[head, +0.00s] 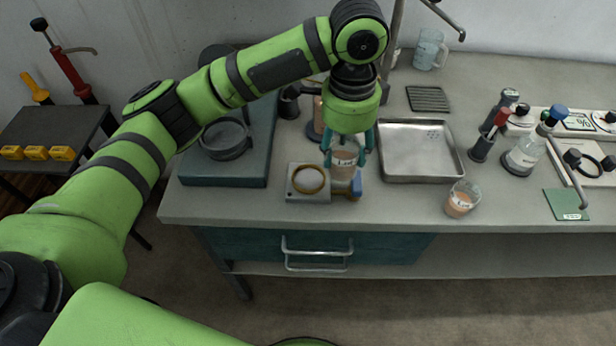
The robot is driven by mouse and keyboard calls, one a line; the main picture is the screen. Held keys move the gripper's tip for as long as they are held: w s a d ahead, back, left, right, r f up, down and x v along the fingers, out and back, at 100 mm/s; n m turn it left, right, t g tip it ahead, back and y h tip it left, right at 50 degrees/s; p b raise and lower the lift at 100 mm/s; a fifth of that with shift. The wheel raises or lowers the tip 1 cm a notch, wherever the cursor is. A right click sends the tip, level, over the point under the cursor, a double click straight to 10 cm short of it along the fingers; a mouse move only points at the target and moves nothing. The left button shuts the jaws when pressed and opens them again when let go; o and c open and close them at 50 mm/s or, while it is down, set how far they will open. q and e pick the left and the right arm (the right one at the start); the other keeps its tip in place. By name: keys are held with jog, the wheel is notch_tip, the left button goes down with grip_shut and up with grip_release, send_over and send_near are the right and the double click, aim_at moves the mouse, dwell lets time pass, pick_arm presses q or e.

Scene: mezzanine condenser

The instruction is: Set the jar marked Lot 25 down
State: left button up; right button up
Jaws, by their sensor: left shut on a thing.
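My left gripper (347,158) comes down over the bench with its teal fingers shut on a clear jar (343,169) with pinkish-brown contents. The held jar looks upright, just behind and right of a small pale device with a round ring (309,181). I cannot tell whether its base touches the bench. A white marking shows on it, too small to read as Lot 25. My right gripper is not in view.
The shallow metal tray (420,178) lies right of the held jar. A blue-grey platform with a dark ring (226,172) is to the left. A dark ribbed mat (428,99), a jug (430,49), a flask (524,155) and a green card (566,205) are also on the bench.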

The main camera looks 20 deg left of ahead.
pick_arm(q)
jog(key=d+r+m, duration=0.2)
jog(key=d+m, duration=0.2)
jog(key=m, duration=0.1)
jog(key=w+a+f+p, duration=0.1)
jog(key=a+f, duration=0.2)
jog(key=w+a+f+p, duration=0.1)
jog(key=a+f+p, duration=0.1)
jog(key=a+f, duration=0.2)
jog(key=w+a+f+p, duration=0.1)
jog(key=a+f, duration=0.3)
jog(key=shift+a, duration=0.2)
jog(key=shift+f, duration=0.25)
jog(key=shift+f, duration=0.1)
jog(key=o, duration=1.2)
